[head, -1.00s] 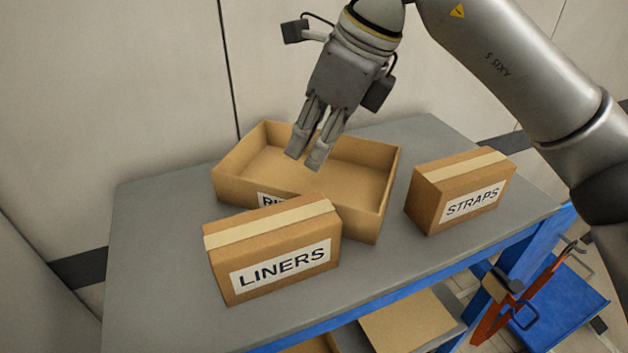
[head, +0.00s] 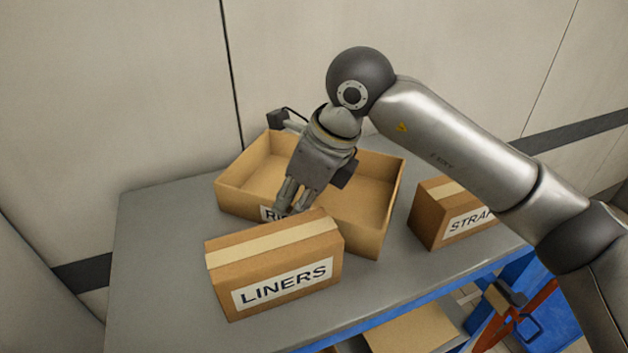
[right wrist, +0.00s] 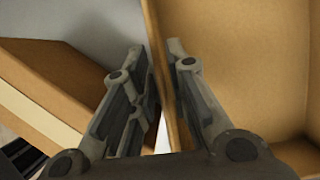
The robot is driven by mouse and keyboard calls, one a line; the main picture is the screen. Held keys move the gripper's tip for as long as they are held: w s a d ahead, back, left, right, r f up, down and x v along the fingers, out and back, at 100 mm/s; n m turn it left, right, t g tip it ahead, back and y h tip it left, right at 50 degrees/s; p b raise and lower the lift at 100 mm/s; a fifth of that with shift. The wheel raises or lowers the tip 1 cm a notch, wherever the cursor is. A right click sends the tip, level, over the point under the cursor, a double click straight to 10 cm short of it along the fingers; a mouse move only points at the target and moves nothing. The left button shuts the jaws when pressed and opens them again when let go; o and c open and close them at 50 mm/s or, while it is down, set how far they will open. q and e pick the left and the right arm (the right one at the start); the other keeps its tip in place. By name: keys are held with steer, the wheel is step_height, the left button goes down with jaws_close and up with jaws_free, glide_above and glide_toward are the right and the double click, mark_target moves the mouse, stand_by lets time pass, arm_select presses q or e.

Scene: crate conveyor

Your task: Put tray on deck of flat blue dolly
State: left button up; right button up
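The tray (head: 372,232) is an open cardboard box with a label beginning "RI", standing on a grey table behind the LINERS box. My right gripper (head: 284,211) is lowered at its front wall. In the right wrist view, the fingers (right wrist: 155,52) are apart, one on each side of the tray wall (right wrist: 229,55), and do not look closed on it. A blue surface that looks like the dolly (head: 550,325) shows in part at lower right, beyond the table. My left gripper is not in view.
The closed LINERS box (head: 222,264) stands close in front of the tray. The STRAPS box (head: 428,222) stands to its right, partly behind my arm. The grey table (head: 160,275) is bare at left. Orange-red bars (head: 510,325) stand near the blue surface.

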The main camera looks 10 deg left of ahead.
steer(key=shift+x, duration=0.8)
steer(key=shift+a+f, duration=0.1)
steer(key=shift+f, duration=0.1)
jaws_close()
steer(key=shift+r, duration=0.2)
